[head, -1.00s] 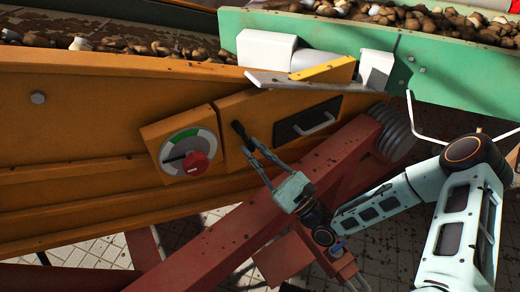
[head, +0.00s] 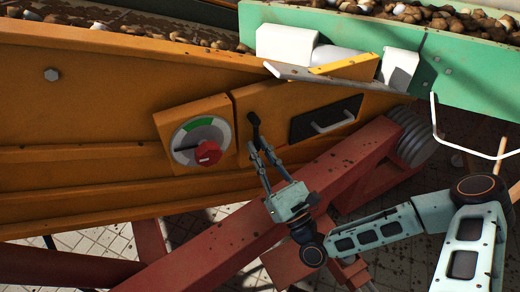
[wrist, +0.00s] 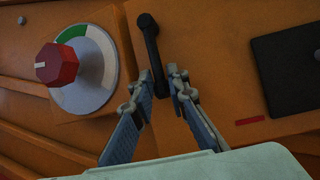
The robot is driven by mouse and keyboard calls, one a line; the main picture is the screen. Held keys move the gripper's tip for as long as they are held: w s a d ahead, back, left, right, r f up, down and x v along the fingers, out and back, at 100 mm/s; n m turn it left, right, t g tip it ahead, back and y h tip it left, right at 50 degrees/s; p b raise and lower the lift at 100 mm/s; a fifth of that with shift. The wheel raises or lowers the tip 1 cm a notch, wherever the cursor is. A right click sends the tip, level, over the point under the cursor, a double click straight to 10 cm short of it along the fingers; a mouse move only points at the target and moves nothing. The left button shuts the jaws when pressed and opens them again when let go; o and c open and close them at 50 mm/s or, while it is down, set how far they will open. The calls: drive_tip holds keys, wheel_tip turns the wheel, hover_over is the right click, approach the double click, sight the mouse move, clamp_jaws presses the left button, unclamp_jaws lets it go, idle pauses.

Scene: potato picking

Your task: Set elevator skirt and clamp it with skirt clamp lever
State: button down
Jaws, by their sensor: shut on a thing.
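The skirt clamp lever (head: 254,128) is a short black handle on the orange side panel, right of the dial. It hangs almost upright, its round head at the top in the wrist view (wrist: 152,45). My gripper (head: 262,151) is shut on the lever's lower part, one finger on each side; in the wrist view the fingertips (wrist: 156,82) flank its lower end. A pale grey flap (head: 300,77) slants along the panel's top edge below the green conveyor; I cannot tell for sure whether it is the elevator skirt.
A dial with a red knob (head: 208,152) sits left of the lever. A black plate with a grey handle (head: 325,120) is to its right. A red beam (head: 230,245) runs diagonally below, near my arm. Potatoes (head: 415,14) lie on the green conveyor (head: 470,60).

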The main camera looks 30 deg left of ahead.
drive_tip(key=shift+s, duration=0.15)
drive_tip(key=c, duration=2)
unclamp_jaws()
wheel_tip(320, 180, up, 10)
